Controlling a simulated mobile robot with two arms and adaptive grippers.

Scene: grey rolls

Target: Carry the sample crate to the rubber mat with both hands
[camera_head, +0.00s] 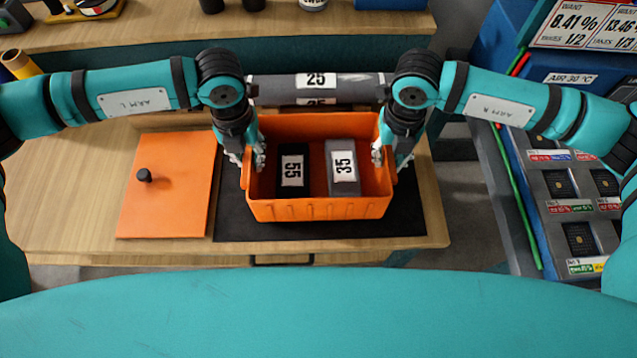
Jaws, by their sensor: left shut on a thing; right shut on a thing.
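The orange sample crate (320,209) is over the black rubber mat (410,215), near the front of the wooden table. It holds a black block marked 55 (293,185) and a grey block marked 35 (342,182). My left gripper (255,157) is shut on the crate's left wall. My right gripper (382,155) is shut on its right wall. The crate looks level. From this view I cannot tell whether its bottom touches the mat.
An orange lid with a black knob (168,205) lies left of the mat. A grey roll labelled 25 (340,88) lies behind the crate. A blue rack with panels (545,180) stands to the right. Bare table (75,200) shows at the left.

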